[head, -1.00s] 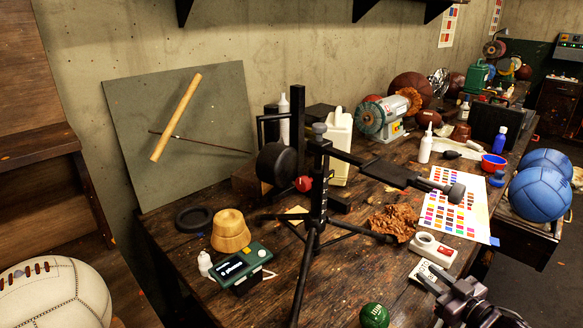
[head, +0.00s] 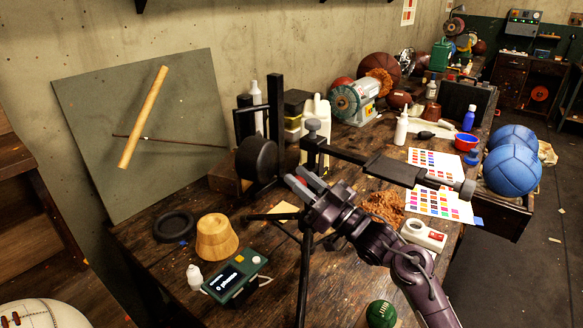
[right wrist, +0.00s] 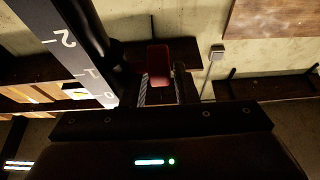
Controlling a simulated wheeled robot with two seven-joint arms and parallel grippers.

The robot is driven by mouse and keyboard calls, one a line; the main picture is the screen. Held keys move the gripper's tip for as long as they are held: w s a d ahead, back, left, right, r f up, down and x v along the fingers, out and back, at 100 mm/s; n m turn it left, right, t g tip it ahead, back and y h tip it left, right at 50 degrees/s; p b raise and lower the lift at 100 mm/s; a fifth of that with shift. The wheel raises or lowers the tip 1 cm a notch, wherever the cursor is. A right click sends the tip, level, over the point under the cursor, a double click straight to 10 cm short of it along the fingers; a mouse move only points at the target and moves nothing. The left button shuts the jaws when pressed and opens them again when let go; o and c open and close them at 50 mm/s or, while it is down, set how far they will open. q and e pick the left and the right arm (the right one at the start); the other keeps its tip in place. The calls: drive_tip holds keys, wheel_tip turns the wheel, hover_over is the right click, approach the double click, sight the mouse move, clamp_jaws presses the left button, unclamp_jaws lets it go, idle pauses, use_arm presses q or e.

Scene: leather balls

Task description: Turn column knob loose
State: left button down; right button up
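The black column (head: 311,155) of the stand rises from the bench, with a grey knob (head: 313,125) on top and an arm reaching right. A white scale with numbers (right wrist: 72,45) runs along the column at left in the wrist view. My right gripper (head: 299,182) is in front of the column at knob height, its two fingers apart. I cannot tell whether they touch the knob. My left gripper is not in view.
A green digital meter (head: 237,276), wooden block (head: 216,238) and black ring (head: 174,227) lie left of the stand. A red-and-white device (head: 424,235) and green ball (head: 381,314) are at the right and front.

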sight(298, 178)
drive_tip(key=x, duration=0.2)
drive_tip(key=shift+w+a, duration=0.15)
drive_tip(key=shift+a, duration=0.15)
drive_tip(key=shift+w+a, duration=0.1)
drive_tip(key=shift+a, duration=0.05)
clamp_jaws()
drive_tip(key=shift+r+p, duration=0.15)
drive_tip(key=shift+p, duration=0.5)
use_arm(q)
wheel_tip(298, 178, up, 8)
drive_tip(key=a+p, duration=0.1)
drive_tip(key=p, duration=0.5)
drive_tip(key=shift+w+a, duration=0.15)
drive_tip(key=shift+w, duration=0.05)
use_arm(e)
drive_tip(key=g+h, duration=0.1)
drive_tip(key=h, duration=0.1)
drive_tip(key=f+g+h, duration=0.1)
drive_tip(key=shift+w+a+h, duration=0.2)
drive_tip(key=shift+a+h, duration=0.05)
drive_tip(key=shift+h, duration=0.15)
unclamp_jaws()
